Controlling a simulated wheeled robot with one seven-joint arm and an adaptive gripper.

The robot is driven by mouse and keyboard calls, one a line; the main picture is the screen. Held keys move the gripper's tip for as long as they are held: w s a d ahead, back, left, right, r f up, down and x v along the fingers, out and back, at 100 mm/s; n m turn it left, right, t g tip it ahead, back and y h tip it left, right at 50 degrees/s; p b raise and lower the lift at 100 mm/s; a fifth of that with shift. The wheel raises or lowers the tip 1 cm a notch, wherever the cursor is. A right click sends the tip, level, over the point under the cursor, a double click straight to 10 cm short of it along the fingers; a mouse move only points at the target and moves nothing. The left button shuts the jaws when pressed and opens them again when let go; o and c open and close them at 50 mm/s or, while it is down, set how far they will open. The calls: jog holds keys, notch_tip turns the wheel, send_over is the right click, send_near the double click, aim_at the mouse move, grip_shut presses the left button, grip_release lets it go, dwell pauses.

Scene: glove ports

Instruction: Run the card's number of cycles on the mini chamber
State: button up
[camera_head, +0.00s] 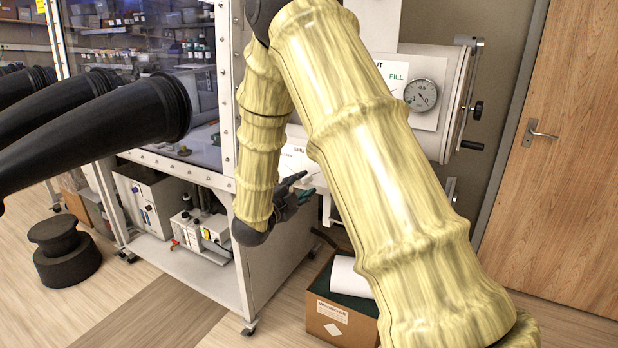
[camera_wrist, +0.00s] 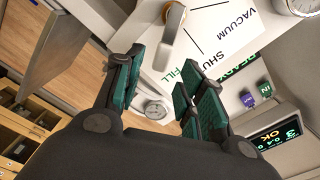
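My gripper (camera_head: 292,192) is in front of the lower valve panel (camera_head: 296,158), partly hidden by my arm. A display (camera_wrist: 277,138) reads OK and 3, with smaller digits. I cannot make out the card.
A large chamber (camera_head: 433,125) with a gauge (camera_head: 421,94) is on the right, before a wooden door (camera_head: 565,140). Black glove sleeves (camera_head: 120,115) stick out at left. A box (camera_head: 338,318) stands on the floor below my arm. A black step stool (camera_head: 66,262) is at left.

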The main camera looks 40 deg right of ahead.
aim_at(308, 180)
jog(key=shift+p+x, duration=0.5)
jog(key=shift+x, duration=2)
grip_shut()
